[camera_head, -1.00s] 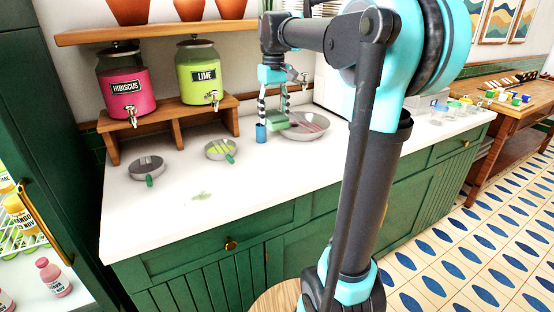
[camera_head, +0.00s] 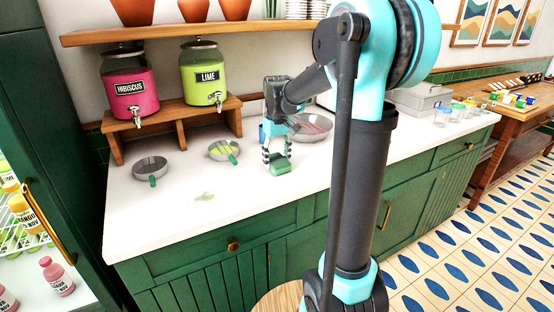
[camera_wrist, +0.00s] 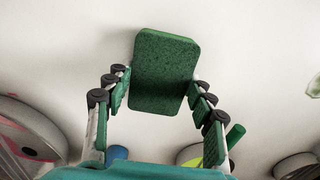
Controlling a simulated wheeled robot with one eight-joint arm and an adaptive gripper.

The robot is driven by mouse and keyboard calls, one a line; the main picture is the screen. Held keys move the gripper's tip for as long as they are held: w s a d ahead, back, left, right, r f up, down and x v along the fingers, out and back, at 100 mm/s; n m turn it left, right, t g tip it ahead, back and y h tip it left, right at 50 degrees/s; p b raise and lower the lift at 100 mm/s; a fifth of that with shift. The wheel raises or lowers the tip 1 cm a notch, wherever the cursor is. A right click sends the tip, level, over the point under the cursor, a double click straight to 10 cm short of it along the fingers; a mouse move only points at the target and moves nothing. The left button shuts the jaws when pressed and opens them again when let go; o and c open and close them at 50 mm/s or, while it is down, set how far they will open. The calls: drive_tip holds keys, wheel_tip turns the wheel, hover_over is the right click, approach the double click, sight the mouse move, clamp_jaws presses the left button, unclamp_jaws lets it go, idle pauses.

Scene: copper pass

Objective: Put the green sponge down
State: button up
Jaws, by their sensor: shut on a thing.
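The green sponge (camera_head: 280,168) is held in my gripper (camera_head: 277,152) over the white counter (camera_head: 235,185), near its front edge. In the wrist view the sponge (camera_wrist: 165,70) shows as a dark green rounded block between the two fingers of my gripper (camera_wrist: 163,95). The fingers are shut on its sides. I cannot tell whether the sponge's underside touches the counter.
A large grey bowl (camera_head: 313,128) stands behind the gripper, with a blue cup (camera_wrist: 117,153) beside it. Two small bowls (camera_head: 224,151) (camera_head: 150,168) stand left. A green smear (camera_head: 204,196) marks the counter. Drink dispensers (camera_head: 203,75) (camera_head: 130,94) stand behind; front left is clear.

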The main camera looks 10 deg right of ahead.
sight(277, 159)
drive_tip(key=shift+f, duration=0.15)
drive_tip(key=o, duration=1.2)
wheel_tip(277, 159, up, 12)
